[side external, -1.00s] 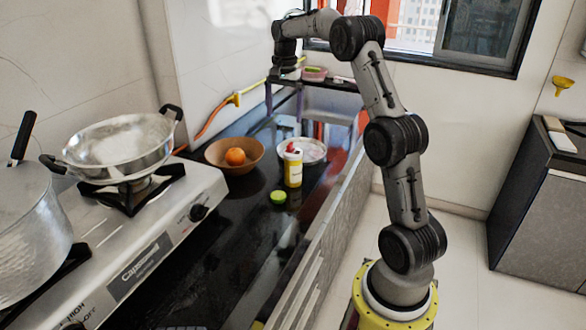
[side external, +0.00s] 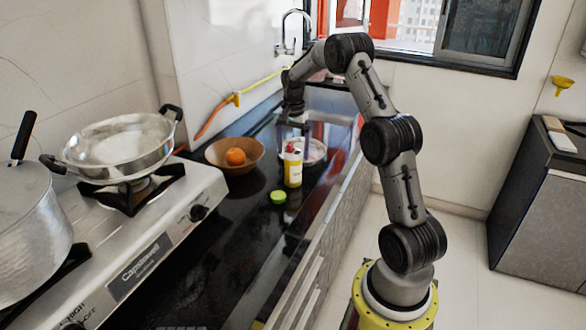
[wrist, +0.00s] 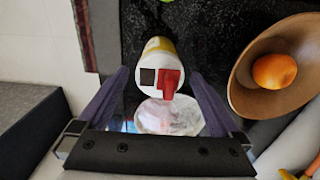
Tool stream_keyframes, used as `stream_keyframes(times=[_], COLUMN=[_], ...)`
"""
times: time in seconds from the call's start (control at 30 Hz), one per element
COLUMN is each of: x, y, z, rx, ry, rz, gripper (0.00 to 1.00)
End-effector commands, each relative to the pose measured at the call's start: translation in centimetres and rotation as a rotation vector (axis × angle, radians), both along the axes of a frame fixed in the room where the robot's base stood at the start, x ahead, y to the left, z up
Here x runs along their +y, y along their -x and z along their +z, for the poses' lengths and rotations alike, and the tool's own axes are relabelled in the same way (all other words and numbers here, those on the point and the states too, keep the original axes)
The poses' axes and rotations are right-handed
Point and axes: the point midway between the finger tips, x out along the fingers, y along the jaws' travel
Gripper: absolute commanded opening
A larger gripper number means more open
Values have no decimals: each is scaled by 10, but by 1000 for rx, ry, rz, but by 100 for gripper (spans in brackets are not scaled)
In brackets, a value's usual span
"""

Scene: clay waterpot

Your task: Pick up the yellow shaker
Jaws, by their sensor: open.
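The yellow shaker (side external: 293,174) stands upright on the dark counter, with a white top carrying a red part. In the wrist view the shaker (wrist: 157,47) is seen from above, its top between and just beyond my fingertips. My gripper (side external: 292,148) is open, with its fingers pointing down around or just behind the shaker's top; the side view does not show the exact depth. In the wrist view my gripper's purple fingers (wrist: 160,75) spread to either side of the shaker, apart from it and holding nothing.
A pale plate (side external: 318,151) lies behind the shaker. A brown bowl (side external: 215,153) with an orange (side external: 235,156) stands to the left. A green round object (side external: 278,197) sits in front. The stove (side external: 165,245) with a pan (side external: 120,145) is at left.

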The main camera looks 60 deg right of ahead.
Motion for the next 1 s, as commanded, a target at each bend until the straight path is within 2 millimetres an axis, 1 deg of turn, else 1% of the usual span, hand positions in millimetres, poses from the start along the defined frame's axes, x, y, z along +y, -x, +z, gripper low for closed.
stream_keyframes(times=[0.03,0.2,0.3,0.5,0.57,0.6,0.67,0.7,0.77,0.8,0.87,1.0], x=[2,2,2,2,2,2,2,2,2,2,2,2], y=[1,1,1,1,1,1,1,1,1,0,0,0], z=[-9,-29,-34,-34,-34,-34,-34,-34,-33,-33,-33,-33], rx=[3,2,1,1,1,0,0,0,0,0,0,0], ry=[-3,-2,-1,-1,0,0,0,0,0,0,0,0], rz=[1,0,0,0,0,0,0,0,0,0,0,0], gripper=[100,100,100,100,91,84,73,66,55,48,37,12])
